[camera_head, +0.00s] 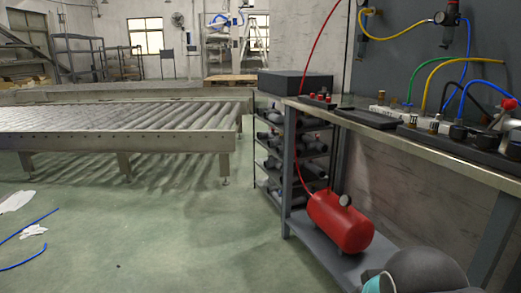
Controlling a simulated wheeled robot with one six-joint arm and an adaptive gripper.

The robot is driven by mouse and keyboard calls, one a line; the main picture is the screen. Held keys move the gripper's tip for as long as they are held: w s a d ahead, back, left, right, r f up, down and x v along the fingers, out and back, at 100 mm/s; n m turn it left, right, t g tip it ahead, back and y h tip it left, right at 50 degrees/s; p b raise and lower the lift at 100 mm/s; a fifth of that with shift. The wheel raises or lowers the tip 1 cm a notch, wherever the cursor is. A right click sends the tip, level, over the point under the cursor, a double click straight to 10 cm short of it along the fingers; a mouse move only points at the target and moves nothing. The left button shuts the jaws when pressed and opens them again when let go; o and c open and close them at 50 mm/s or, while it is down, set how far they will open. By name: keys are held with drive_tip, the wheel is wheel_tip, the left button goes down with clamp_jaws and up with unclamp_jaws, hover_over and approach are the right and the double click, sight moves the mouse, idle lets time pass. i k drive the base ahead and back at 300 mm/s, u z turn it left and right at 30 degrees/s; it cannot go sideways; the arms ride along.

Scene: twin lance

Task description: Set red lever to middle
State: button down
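A small red handle or knob (509,103) shows at the far right edge of the picture, above the workbench (452,148). It sits by a silver fitting and is partly cut off. I cannot tell whether it is the red lever or what position it is in. Small red parts (321,97) also stand on the bench's left end, too small to read as levers. My gripper is not in view. A grey rounded part with a teal cap at the bottom right looks like my arm, low in front of the bench.
Valves and blue, yellow, green and black hoses crowd the bench's right side. A red air tank (340,222) sits on the lower shelf. A roller conveyor (120,125) stands at the left. Blue tubing (28,228) lies on the floor; the middle floor is clear.

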sight(510, 105)
drive_tip(key=z, duration=0.25)
drive_tip(key=k, duration=0.1)
drive_tip(key=z, duration=1.45)
drive_tip(key=i, duration=0.15)
drive_tip(key=z, duration=0.1)
